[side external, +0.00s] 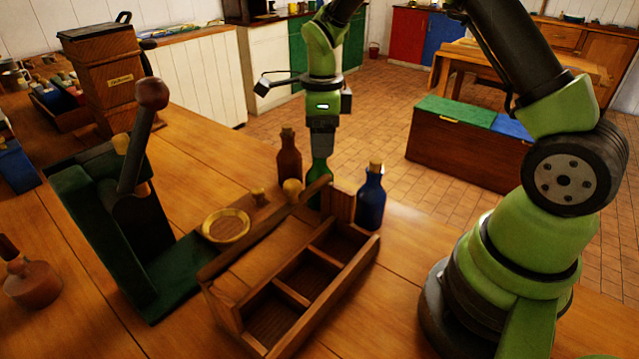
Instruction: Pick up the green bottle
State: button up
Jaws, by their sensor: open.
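The green bottle (317,176) stands on the wooden table between a brown bottle and a blue bottle. Its lower part is hidden behind the end of a wooden caddy. My gripper (321,152) points straight down over the green bottle, with its tip at the bottle's top. The gripper is open. The fingers are small and dark here, and I cannot tell whether they touch the bottle's neck.
The brown bottle (289,158) is close on the left and the blue bottle (371,197) close on the right, both corked. The wooden caddy (360,262) with empty compartments stands in front. A green lever press (130,215) is at left. Bare table (415,245) lies right of the caddy.

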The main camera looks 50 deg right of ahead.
jog(key=f, duration=0.4)
jog(key=shift+w+a+f, duration=0.1)
jog(key=shift+w+f, duration=0.1)
jog(key=shift+f, duration=0.15)
jog(key=shift+c, duration=0.3)
grip_shut()
